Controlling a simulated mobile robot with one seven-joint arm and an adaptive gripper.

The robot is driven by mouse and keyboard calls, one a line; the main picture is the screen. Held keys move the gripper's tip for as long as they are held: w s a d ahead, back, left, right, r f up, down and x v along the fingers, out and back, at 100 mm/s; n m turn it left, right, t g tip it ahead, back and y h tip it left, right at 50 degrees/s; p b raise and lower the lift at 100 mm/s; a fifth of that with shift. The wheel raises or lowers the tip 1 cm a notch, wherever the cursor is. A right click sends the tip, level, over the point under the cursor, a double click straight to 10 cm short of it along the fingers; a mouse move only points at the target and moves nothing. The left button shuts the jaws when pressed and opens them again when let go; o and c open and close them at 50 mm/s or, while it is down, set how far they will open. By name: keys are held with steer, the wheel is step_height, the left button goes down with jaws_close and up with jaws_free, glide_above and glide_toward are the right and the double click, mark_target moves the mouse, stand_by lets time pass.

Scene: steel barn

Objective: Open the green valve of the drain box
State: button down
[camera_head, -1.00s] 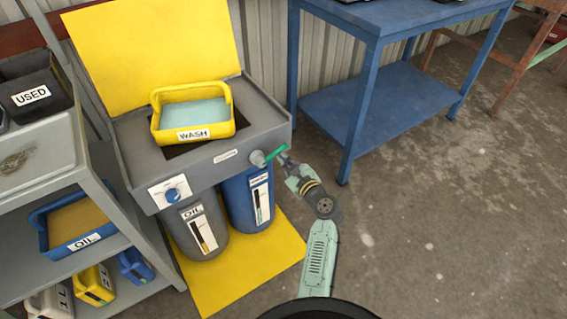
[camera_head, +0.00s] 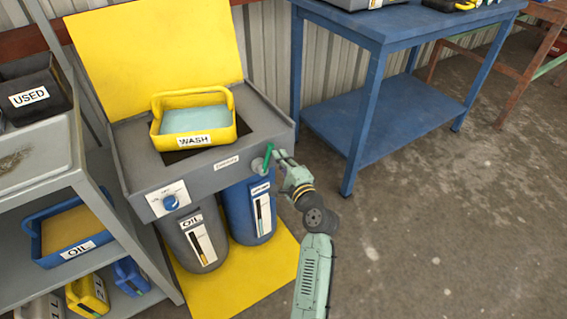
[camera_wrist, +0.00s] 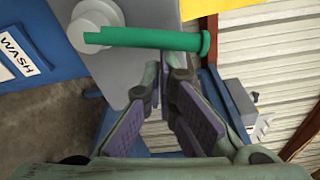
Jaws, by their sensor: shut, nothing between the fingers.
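The drain box (camera_head: 140,152) is a grey cabinet at the left in the head view. A green valve handle (camera_head: 267,158) sits on a round grey hub at the right end of its front. The handle stands nearly upright in the head view. In the wrist view, the green handle (camera_wrist: 150,39) lies across the top, with the pale hub (camera_wrist: 93,25) behind its left end. My gripper (camera_head: 281,154) is just right of the handle, shut and empty. In the wrist view, its fingertips (camera_wrist: 164,78) are below the handle; I cannot tell whether they touch it.
A yellow WASH tray (camera_head: 160,134) sits on the box. A grey OIL drum (camera_head: 183,245) and a blue drum (camera_head: 238,213) stand below it. A grey shelf (camera_head: 112,208) is at left, a blue table (camera_head: 377,100) behind right. The floor at right is clear.

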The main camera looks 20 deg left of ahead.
steer(key=shift+s+a+r+n, duration=0.45)
steer(key=shift+s+r+n, duration=0.1)
steer(key=shift+n, duration=0.15)
stand_by(0.5)
